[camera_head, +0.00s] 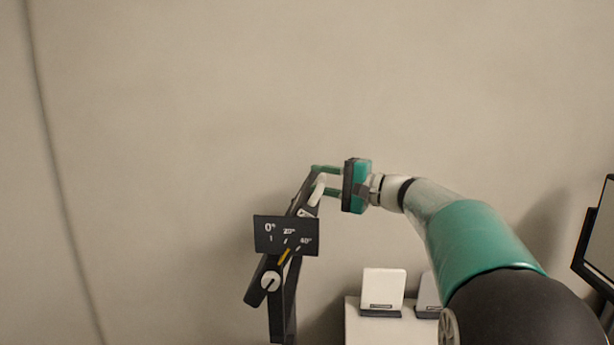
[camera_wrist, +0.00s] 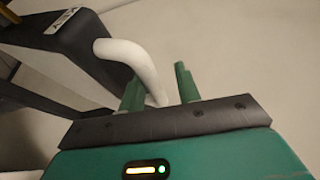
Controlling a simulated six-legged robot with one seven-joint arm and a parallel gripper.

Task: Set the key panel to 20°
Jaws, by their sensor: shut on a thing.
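The key panel (camera_head: 302,200) is a dark, narrow panel, seen nearly edge-on and tilted to the right on a dark stand. A black scale plate (camera_head: 262,236) reads 0°, 20° and 40°. The yellow pointer (camera_head: 284,256) appears to lie between the 20° and 40° marks. A white bent handle (camera_wrist: 130,53) stands out from the panel, which also shows in the wrist view (camera_wrist: 65,55); its lettering there is upside down. My gripper (camera_head: 322,180) is shut on the handle, with its green fingers (camera_wrist: 160,88) on either side of it.
A white stand (camera_head: 372,328) at lower centre carries a white card (camera_head: 384,288) and another partly hidden behind my arm. A dark-framed screen (camera_head: 600,235) is at far right.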

